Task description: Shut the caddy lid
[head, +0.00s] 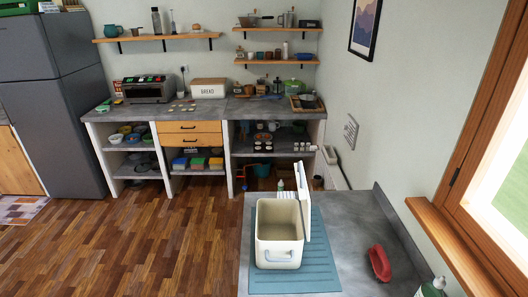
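The caddy (262,248) is a cream box with a pale blue-grey handle on its front. It stands upright on a ribbed teal mat on the near grey counter. Its lid (303,203) is open and stands up steeply along the right side of the box. The open top shows the inside, which looks empty from here. Neither of my grippers shows in the head view, so neither is seen touching the caddy or lid.
A red object (379,263) lies to the right of the teal mat (322,270). A bottle (432,288) stands at the bottom right corner. A small bottle (281,185) shows behind the caddy. Counter between mat and red object is clear. A wall and wooden window sill border the right.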

